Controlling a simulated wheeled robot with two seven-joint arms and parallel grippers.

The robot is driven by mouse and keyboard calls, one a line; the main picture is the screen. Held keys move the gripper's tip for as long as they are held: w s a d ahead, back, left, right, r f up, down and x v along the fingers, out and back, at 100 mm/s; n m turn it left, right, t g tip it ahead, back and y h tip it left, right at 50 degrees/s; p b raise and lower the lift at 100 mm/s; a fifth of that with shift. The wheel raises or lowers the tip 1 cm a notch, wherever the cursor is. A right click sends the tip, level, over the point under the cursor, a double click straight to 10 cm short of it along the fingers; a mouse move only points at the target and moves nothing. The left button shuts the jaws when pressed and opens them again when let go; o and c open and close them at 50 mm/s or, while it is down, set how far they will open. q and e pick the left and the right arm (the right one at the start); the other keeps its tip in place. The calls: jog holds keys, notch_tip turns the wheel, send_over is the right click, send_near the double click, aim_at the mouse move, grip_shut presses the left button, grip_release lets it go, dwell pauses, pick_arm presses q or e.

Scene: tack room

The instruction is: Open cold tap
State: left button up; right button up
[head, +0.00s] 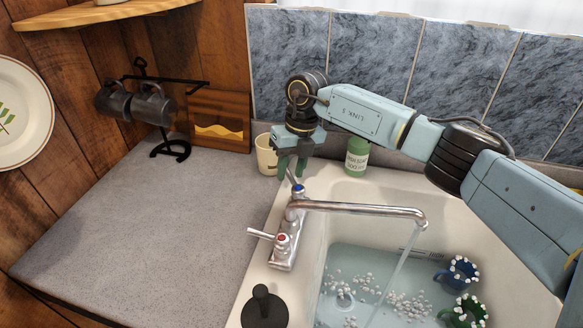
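The cold tap handle (298,187), marked with a blue dot, is at the far end of the chrome mixer tap (350,208) on the sink's left rim. Its lever points up toward my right gripper. My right gripper (291,168) points down just above this handle, its two green fingers a little apart and the lever's tip close to them. I cannot tell whether they touch it. The hot tap handle (282,240), with a red dot, is at the near end, its lever pointing left. Water (396,270) runs from the spout into the basin. My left gripper is out of view.
The sink (325,225) holds water, foam and two mugs, blue (443,277) and green (461,313). A cream cup (266,155) and a green soap bottle (357,157) stand behind the tap.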

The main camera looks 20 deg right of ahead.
notch_tip(320, 180, up, 13)
jog(key=d+b, duration=0.1)
jog(key=d, duration=0.1)
jog(key=shift+w+d, duration=0.15)
jog(key=shift+d, duration=0.1)
dwell(0.6)
